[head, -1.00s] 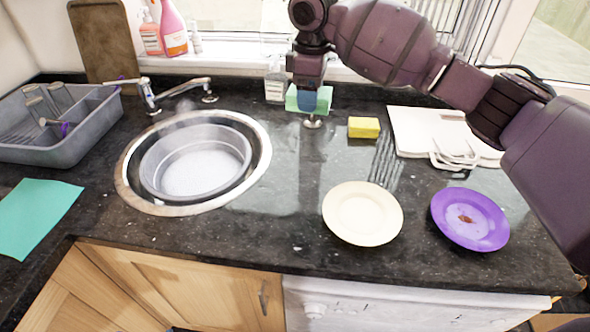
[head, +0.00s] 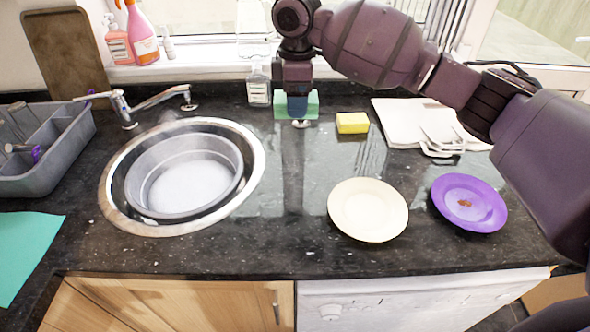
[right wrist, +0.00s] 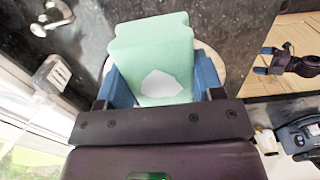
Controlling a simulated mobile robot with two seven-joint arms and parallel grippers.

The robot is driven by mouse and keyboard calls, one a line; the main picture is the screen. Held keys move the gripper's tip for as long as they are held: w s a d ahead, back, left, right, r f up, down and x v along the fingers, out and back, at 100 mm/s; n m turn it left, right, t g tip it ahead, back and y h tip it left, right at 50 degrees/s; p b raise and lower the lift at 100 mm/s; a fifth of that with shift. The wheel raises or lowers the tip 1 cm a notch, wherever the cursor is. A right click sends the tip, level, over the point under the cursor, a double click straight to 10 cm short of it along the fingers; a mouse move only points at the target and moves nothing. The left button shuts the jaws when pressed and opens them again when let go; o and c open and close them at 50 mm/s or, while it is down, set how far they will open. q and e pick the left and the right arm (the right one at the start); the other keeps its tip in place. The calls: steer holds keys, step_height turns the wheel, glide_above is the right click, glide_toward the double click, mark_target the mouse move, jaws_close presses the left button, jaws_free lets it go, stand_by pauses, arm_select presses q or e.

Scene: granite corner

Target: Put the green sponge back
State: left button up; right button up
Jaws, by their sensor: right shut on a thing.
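The green sponge (head: 312,105) is at the back of the dark counter, below the window sill. My right gripper (head: 298,105) comes down over it from above and is shut on it. In the right wrist view the sponge (right wrist: 152,50) sits between the two blue fingers, with a pale patch on its near face. I cannot tell whether its underside touches the counter. My left gripper is outside the head view. It shows small at the right of the right wrist view (right wrist: 264,60), with its blue fingertips apart and nothing between them.
A soap bottle (head: 259,88) stands just left of the sponge. A cream plate (head: 368,210), purple plate (head: 468,203) and round sink (head: 115,200) are nearer. The middle counter is clear.

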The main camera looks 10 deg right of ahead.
glide_above(297, 175)
step_height(297, 175, down, 12)
steer(key=shift+f+b, duration=0.5)
steer(key=shift+f, duration=0.65)
step_height(297, 175, down, 5)
steer(key=shift+r, duration=0.15)
steer(key=o, duration=0.8)
steer(key=shift+o, duration=0.2)
